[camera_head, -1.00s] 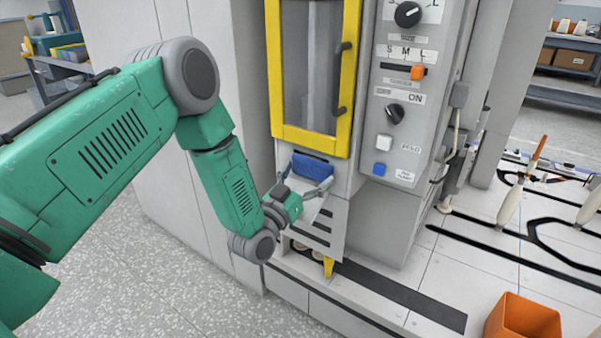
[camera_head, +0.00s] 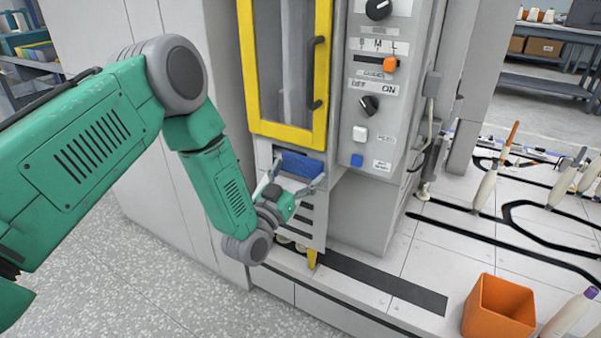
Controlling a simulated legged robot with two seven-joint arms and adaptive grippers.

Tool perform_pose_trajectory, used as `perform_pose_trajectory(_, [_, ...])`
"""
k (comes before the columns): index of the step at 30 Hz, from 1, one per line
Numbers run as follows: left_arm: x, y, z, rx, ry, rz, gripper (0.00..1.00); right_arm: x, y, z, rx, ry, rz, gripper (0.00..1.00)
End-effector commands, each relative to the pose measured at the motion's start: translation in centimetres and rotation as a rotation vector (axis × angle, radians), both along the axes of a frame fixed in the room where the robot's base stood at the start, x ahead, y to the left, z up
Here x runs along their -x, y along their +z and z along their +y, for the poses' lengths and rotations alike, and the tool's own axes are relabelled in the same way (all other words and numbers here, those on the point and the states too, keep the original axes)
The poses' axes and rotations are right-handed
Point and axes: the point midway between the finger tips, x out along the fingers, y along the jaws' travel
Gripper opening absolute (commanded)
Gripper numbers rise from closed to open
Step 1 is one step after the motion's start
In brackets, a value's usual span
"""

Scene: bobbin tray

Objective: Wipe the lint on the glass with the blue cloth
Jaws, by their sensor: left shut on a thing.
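The blue cloth (camera_head: 301,165) is held in my left gripper (camera_head: 300,178), which is shut on it just below the yellow-framed door. The glass (camera_head: 287,60) is the grey pane inside the yellow door frame (camera_head: 290,133). The cloth is below the frame's lower edge, apart from the pane. Lint cannot be made out on the glass at this size; a paler vertical band shows on it. My right gripper is not in view.
A control panel (camera_head: 372,85) with knobs and an orange slider stands right of the door. An orange bin (camera_head: 499,308) and several bobbins (camera_head: 485,188) are on the white deck at right.

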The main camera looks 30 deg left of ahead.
Motion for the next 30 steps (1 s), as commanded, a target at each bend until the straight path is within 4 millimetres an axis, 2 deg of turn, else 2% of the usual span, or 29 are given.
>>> perform_pose_trajectory(6, [-0.2,0.2,2.2,-0.002,0.008,-0.004,0.65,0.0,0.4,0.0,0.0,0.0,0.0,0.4])
perform_pose_trajectory(14, [-0.2,0.2,3.1,-0.004,0.007,-0.004,0.65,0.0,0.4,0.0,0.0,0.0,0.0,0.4])
perform_pose_trajectory(22, [-0.1,0.2,5.3,-0.003,0.006,-0.003,0.65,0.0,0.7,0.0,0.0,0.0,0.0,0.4])
perform_pose_trajectory(30, [-0.2,0.1,6.3,-0.001,0.006,-0.004,0.65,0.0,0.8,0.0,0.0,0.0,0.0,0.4])
